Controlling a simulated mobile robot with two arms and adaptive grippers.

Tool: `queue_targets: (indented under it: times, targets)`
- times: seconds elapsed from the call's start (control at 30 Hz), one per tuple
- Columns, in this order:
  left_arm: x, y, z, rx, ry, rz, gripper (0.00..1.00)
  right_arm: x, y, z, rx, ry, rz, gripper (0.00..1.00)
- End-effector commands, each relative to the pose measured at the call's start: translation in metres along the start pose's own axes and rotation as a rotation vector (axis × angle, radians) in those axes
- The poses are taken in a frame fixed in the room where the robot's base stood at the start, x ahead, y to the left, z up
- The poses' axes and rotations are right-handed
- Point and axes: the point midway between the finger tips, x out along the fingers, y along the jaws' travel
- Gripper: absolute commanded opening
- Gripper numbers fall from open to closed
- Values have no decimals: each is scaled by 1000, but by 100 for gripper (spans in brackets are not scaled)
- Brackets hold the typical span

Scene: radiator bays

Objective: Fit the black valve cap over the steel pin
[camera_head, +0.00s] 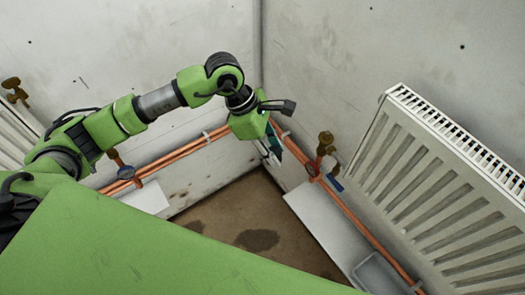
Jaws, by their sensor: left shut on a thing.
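My left gripper (271,152) is shut on a small dark thing, at the end of the green arm near the back corner. The held thing is too small and too hidden by the fingers to tell whether it is the black valve cap. The gripper is left of a brass valve (325,144) on a copper pipe and apart from it in the picture. I cannot make out the steel pin. My right gripper is not in view.
A white ribbed radiator (440,185) hangs on the right wall. A small blue thing (334,184) is below the brass valve. Copper pipes (185,150) run along both walls. A white ledge (325,222) with a shallow tray (378,275) lies at right. The stained brown floor (215,205) is clear.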

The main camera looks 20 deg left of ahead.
Motion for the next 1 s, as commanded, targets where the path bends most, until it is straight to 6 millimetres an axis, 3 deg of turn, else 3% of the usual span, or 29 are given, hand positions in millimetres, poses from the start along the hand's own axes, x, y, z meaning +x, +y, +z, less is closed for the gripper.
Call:
queue_targets:
  times: [0.6, 0.8, 1.0]
  targets:
    - [-7, 43, 62, -912, -6, 410, 15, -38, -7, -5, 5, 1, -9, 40]
    - [-10, 49, 72, -1057, -3, 474, 15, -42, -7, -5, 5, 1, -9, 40]
    - [-7, 55, 76, -1087, -3, 486, 15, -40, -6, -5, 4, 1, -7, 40]
